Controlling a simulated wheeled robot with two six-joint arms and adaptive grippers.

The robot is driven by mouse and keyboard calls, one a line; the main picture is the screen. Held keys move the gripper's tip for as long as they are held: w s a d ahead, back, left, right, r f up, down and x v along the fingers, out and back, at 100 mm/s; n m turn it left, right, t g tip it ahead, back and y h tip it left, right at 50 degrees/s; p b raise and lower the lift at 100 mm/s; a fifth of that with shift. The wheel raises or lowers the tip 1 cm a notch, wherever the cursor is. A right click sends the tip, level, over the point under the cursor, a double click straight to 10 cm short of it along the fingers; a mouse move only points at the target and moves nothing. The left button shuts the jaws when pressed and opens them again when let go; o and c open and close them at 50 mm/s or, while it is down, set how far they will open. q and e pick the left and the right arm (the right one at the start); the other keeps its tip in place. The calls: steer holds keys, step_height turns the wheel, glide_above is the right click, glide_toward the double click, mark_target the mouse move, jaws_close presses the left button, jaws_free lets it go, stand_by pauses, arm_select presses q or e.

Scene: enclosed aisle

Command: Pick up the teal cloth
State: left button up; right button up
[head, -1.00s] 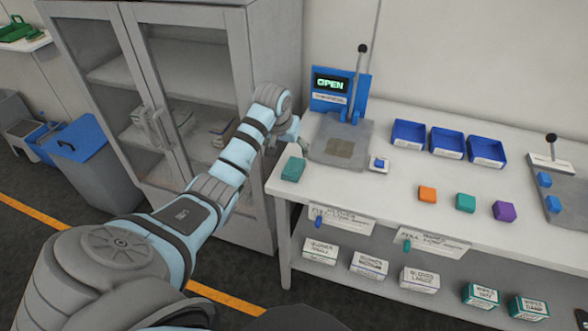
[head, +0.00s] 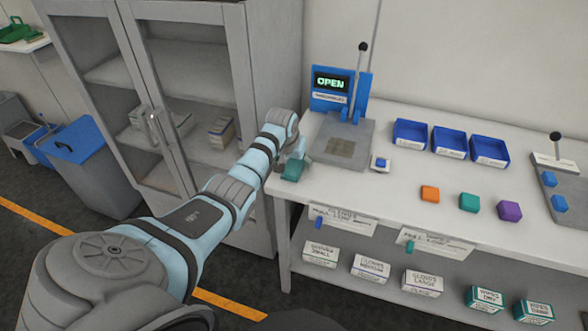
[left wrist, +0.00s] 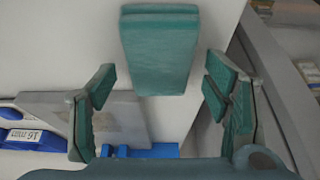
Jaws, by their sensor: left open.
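The teal cloth (head: 291,171) is a small folded block on the left end of the white table, near its front edge. My left gripper (head: 297,155) is right above it in the head view and hides part of it. In the left wrist view the cloth (left wrist: 159,52) lies ahead of the fingertips, roughly centred between them. The left gripper (left wrist: 160,86) is open, with one teal-padded finger on each side and nothing between them. I cannot tell the exact height gap to the cloth. My right gripper is not in view.
A press with an "OPEN" display (head: 331,84) and grey plate (head: 342,153) stands just behind. Orange (head: 430,194), teal (head: 468,202) and purple (head: 509,211) blocks lie to the right, before blue bins (head: 449,142). A grey cabinet (head: 272,60) borders the table's left.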

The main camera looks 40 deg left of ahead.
mark_target(294, 164)
arm_select(q)
steer(key=shift+f, duration=0.2)
steer(key=shift+s+d, duration=0.1)
steer(key=shift+s, duration=0.05)
steer(key=c, duration=1)
steer(key=shift+c, duration=0.2)
steer(key=shift+r, duration=0.3)
step_height(294, 164, up, 20)
steer(key=p, duration=0.2)
steer(key=shift+w, duration=0.2)
